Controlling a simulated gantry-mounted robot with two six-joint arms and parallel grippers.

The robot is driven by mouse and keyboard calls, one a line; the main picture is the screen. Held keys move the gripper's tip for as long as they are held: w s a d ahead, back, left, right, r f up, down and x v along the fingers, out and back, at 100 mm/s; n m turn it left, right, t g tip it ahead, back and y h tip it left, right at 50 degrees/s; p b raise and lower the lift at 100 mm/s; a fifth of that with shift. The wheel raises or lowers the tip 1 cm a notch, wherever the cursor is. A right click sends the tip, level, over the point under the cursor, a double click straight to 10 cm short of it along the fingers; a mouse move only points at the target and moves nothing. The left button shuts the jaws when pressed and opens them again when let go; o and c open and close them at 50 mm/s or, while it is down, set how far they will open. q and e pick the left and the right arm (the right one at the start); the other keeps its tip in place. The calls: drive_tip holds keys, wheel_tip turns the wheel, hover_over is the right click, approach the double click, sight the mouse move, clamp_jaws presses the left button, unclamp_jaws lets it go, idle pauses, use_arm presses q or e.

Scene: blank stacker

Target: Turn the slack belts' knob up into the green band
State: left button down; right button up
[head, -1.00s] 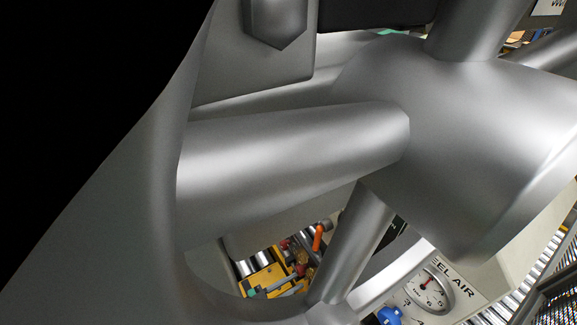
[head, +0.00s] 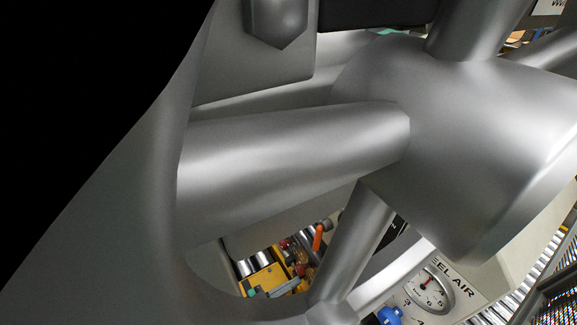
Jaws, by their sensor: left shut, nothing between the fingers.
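A round white dial gauge (head: 429,291) with a red needle shows at the lower right, on a pale panel lettered "EEL AIR", its first letters hidden. A blue knob (head: 390,315) sits below and left of the gauge, cut by the bottom edge. I see no green band on the dial at this size. Large grey links of my own arm fill most of the view and hide much of the panel. My left gripper is mostly hidden behind these links, and I cannot make out its fingertips or its distance from the knob. My right gripper is not in view.
Through a gap low in the middle I see a yellow block (head: 262,281), an orange part (head: 318,237) and several small coloured fittings beside metal rollers. More rollers (head: 503,308) run at the lower right, beside dark mesh.

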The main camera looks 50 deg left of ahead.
use_arm(q)
drive_tip(key=c, duration=1.6)
unclamp_jaws()
drive_tip(key=shift+f, duration=0.15)
drive_tip(key=shift+c, duration=2.1)
unclamp_jaws()
drive_tip(key=shift+s, duration=0.15)
drive_tip(key=s+a+p, duration=0.1)
drive_tip(key=s+p, duration=0.4)
drive_tip(key=s, duration=0.6)
drive_tip(key=shift+s+a, duration=0.15)
drive_tip(key=shift+a, duration=0.2)
